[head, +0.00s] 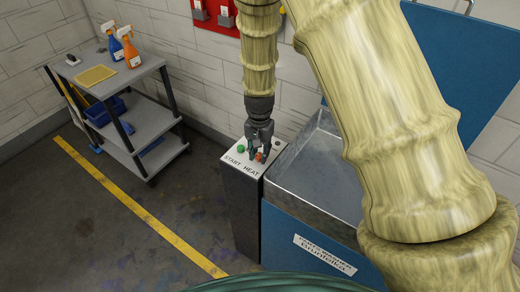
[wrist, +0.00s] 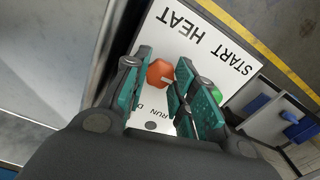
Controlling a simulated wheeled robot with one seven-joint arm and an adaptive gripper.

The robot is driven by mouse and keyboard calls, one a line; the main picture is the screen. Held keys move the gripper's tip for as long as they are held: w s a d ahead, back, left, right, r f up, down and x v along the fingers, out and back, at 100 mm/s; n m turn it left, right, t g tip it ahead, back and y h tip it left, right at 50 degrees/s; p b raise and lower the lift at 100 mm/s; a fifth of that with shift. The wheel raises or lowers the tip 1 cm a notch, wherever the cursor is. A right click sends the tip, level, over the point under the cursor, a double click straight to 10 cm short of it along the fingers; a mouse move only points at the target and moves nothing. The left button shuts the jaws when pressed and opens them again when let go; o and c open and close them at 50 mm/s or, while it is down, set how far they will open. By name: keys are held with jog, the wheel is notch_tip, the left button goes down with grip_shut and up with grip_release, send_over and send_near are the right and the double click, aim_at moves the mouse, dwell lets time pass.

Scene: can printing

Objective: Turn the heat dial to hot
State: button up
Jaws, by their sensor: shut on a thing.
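The heat dial is a small orange-red knob (head: 259,157) on the white top panel (head: 273,152) of a dark post. It also shows in the wrist view (wrist: 160,73), near the word HEAT, with a pale pointer line on it. My gripper (head: 258,150) points down over the panel. In the wrist view its teal-padded fingers (wrist: 160,88) stand on both sides of the dial, shut on it. Part of the dial is hidden by the fingers. A green start button (head: 241,149) sits beside it, partly behind a finger in the wrist view (wrist: 214,92).
A blue machine with a metal top (head: 315,160) stands right against the post. A grey cart (head: 140,70) with spray bottles is at the back left. A yellow floor line (head: 140,207) crosses open floor on the left. A brick wall is behind.

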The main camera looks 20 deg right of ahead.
aim_at(259, 155)
jog(key=m+p, duration=0.2)
jog(key=m, duration=0.4)
jog(key=shift+w, duration=0.1)
jog(key=shift+m, duration=0.4)
dwell(0.3)
jog(key=o, duration=1.1)
jog(key=shift+d, duration=0.1)
jog(key=shift+c, duration=0.2)
jog(key=shift+r, duration=0.1)
notch_tip(259, 155, up, 12)
